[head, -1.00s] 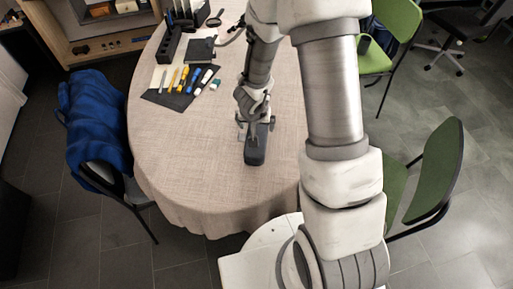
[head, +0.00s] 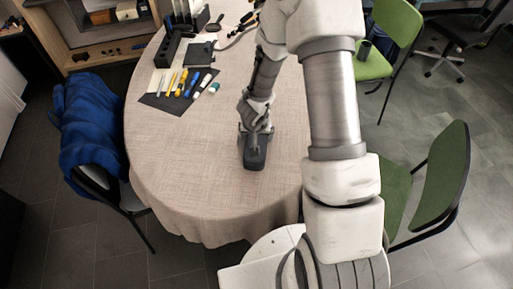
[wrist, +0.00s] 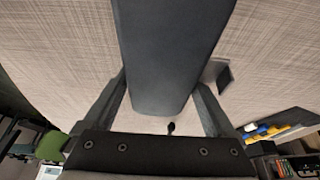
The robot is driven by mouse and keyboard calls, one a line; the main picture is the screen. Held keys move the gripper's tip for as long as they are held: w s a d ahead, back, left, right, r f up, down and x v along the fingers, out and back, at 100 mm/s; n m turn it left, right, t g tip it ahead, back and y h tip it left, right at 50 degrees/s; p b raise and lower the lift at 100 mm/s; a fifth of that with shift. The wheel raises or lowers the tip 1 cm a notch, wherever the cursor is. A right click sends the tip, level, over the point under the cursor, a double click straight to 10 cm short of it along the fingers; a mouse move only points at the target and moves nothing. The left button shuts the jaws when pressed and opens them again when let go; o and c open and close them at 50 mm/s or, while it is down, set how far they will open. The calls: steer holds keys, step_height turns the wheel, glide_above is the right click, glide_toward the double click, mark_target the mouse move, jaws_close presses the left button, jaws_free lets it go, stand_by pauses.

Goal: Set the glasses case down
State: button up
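The glasses case (head: 254,155) is dark grey and long, with rounded ends. In the head view it is over the near middle of the table (head: 195,185), at or just above the cloth; I cannot tell if it touches. My gripper (head: 256,131) is at the far end of the case, pointing down. In the wrist view the case (wrist: 168,50) fills the top middle, between the two fingers of my gripper (wrist: 163,95), which look shut on its sides. The case hides part of the fingertips.
A dark mat (head: 178,90) with pens and markers lies at the table's left, with a black organizer (head: 167,49) behind it. The cloth left of and in front of the case is clear. A chair with a blue jacket (head: 88,130) and green chairs (head: 432,175) stand around the table.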

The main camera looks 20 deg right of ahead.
steer(key=c, duration=1.3)
steer(key=shift+r+p, duration=1.4)
steer(key=shift+r, duration=0.85)
steer(key=s+d+r, duration=0.6)
steer(key=d, duration=0.3)
steer(key=a+r+n, duration=0.1)
steer(key=a, duration=0.2)
steer(key=w+a+r+n+y+p, duration=0.1)
steer(key=a+n, duration=0.1)
steer(key=a, duration=0.2)
steer(key=w+a+r+n+p, duration=0.1)
steer(key=a, duration=0.2)
steer(key=shift+a+r+y, duration=0.2)
steer(key=shift+r+y, duration=0.2)
